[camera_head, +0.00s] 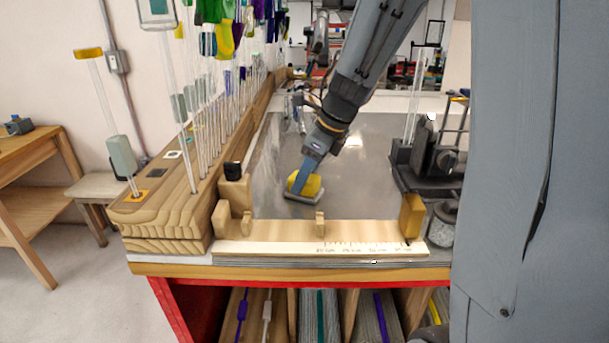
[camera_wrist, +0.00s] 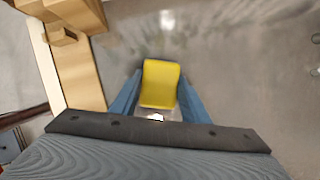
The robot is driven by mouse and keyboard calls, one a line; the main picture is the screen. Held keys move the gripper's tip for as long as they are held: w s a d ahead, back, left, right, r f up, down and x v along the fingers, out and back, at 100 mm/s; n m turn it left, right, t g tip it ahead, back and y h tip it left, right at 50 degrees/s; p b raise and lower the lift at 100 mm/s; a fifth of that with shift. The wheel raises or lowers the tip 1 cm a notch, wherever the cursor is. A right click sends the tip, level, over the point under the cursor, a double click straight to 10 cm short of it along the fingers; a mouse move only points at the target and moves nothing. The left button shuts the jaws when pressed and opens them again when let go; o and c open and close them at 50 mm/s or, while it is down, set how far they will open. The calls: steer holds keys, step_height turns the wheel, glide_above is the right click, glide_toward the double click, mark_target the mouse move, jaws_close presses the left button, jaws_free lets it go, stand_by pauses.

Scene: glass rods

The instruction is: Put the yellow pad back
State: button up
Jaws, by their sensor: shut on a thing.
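The yellow pad (camera_head: 309,185) is at my gripper's tip, over the left front part of the grey metal tabletop (camera_head: 370,180). A flat grey piece (camera_head: 303,197) shows under it; I cannot tell whether it is part of the pad. My gripper (camera_head: 300,184) is shut on the pad. In the wrist view, the yellow pad (camera_wrist: 160,84) sits between the two blue fingers of my gripper (camera_wrist: 158,98). I cannot tell whether the pad touches the tabletop or is slightly above it.
A wooden rack (camera_head: 160,208) with several upright glass rods stands on the left. A wooden ledge (camera_head: 285,230) with notched blocks and a ruler strip runs along the front. A black device (camera_head: 428,165) stands at right. The middle of the metal surface is clear.

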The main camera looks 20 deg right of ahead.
steer(key=shift+f, duration=0.1)
steer(key=o, duration=1.3)
steer(key=shift+c, duration=0.2)
steer(key=b+v, duration=0.2)
steer(key=v, duration=1)
steer(key=shift+r, duration=0.3)
